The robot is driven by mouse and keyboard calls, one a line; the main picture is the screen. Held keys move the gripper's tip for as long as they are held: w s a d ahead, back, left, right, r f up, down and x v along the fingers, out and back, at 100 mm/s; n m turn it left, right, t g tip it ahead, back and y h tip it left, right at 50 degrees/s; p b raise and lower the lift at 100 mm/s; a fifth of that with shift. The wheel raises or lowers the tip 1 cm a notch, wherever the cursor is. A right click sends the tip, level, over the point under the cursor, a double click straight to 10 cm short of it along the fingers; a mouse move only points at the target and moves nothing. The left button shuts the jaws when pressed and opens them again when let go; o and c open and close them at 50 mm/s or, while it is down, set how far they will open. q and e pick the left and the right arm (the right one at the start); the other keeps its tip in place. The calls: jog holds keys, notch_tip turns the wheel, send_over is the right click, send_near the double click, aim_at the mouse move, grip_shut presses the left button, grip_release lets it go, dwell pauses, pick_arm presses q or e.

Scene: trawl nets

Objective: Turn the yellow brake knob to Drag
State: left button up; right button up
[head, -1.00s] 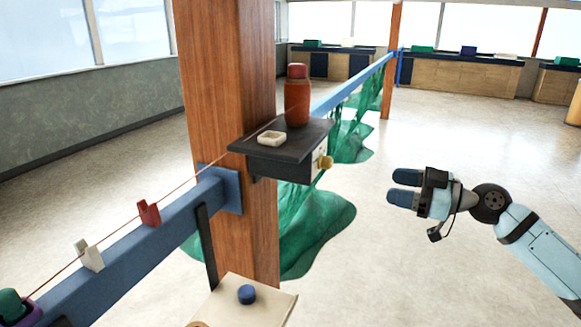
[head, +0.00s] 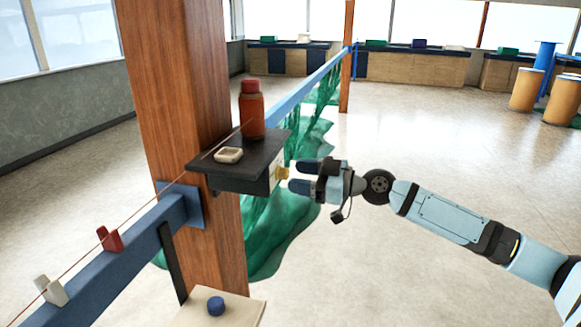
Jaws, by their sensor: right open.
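The yellow brake knob (head: 283,173) sticks out from a pale plate on the right side of the dark shelf box (head: 238,180), which is fixed to the wooden post. My right gripper (head: 296,176) is open, with its dark blue fingertips just right of the knob, one finger above its height and one below. I cannot tell whether the fingers touch or straddle the knob. The Drag marking is too small to read. My left gripper is not in view.
A red-brown bottle (head: 251,110) and a small cream dish (head: 228,155) stand on the shelf. The wooden post (head: 180,80), blue rail (head: 140,247) and green net (head: 275,235) are close by. A cream board with a blue knob (head: 216,306) is below.

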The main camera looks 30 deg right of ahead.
aim_at(283, 173)
pick_arm(q)
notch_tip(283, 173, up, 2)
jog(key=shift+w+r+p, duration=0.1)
jog(key=shift+p, duration=0.4)
pick_arm(e)
jog(key=x, duration=0.2)
jog(key=shift+w+a, duration=0.2)
jog(key=c, duration=0.9)
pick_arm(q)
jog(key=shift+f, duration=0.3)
